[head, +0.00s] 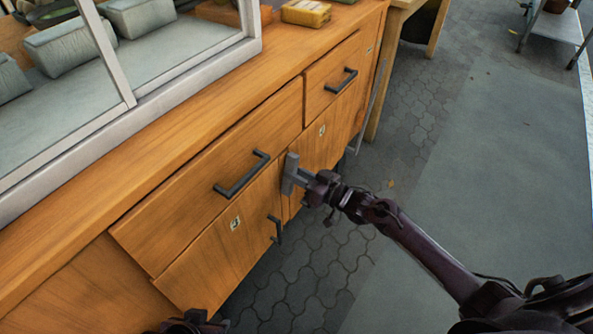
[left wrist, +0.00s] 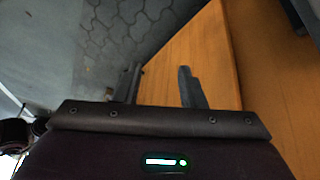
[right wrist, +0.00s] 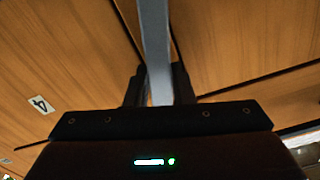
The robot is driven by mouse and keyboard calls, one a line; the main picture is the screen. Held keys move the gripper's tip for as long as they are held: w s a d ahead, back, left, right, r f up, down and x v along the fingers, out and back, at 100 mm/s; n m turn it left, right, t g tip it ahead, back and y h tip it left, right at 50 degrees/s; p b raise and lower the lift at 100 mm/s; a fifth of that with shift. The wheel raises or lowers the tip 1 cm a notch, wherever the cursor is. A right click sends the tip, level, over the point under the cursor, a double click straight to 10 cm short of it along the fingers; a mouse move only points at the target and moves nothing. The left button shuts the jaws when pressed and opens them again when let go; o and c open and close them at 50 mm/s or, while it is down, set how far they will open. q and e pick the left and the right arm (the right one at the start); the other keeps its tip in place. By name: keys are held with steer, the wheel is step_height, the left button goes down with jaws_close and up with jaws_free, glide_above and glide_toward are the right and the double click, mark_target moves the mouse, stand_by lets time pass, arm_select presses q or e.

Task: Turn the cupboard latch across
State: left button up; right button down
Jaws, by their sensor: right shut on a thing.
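The cupboard latch (head: 290,172) is a grey bar at the seam between the two cupboard doors, standing roughly upright in the head view. It also shows in the right wrist view (right wrist: 155,40) as a grey bar running up from between the fingers. My right gripper (head: 304,183) is shut on the latch, with a dark finger on each side of it in the right wrist view (right wrist: 159,84). My left gripper (left wrist: 158,85) is open, with nothing between its fingers, near a wooden surface. The latch's pivot is hidden.
The wooden cupboard has a left door (head: 215,255) and a right door (head: 325,135), with a drawer (head: 200,215) above. Dark handles (head: 242,174) stick out from the fronts. A glass case (head: 190,75) stands on top. Paving (head: 400,130) lies open to the right.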

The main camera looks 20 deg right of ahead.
steer(key=m, duration=0.1)
steer(key=m+p, duration=0.1)
steer(key=m, duration=0.1)
steer(key=shift+w+d+r, duration=0.1)
steer(key=shift+w+d, duration=0.05)
steer(key=m+p, duration=0.2)
steer(key=m, duration=0.1)
steer(key=shift+w+d+m, duration=0.1)
steer(key=shift+m, duration=0.2)
arm_select(q)
steer(key=s+a+r+n+g+y+p, duration=0.1)
steer(key=s+a+r+g+y, duration=0.1)
steer(key=a, duration=0.4)
steer(key=shift+s+a+g+p, duration=0.2)
steer(key=shift+g+p, duration=0.2)
steer(key=shift+g, duration=0.3)
arm_select(e)
steer(key=shift+d+f+m, duration=0.1)
steer(key=shift+f+m, duration=0.15)
steer(key=shift+m, duration=1.1)
steer(key=shift+f+m, duration=0.2)
steer(key=shift+m, duration=1.1)
steer(key=shift+d+f+m, duration=0.1)
steer(key=shift+f+m, duration=0.15)
steer(key=shift+m, duration=1.1)
arm_select(q)
steer(key=shift+s, duration=0.1)
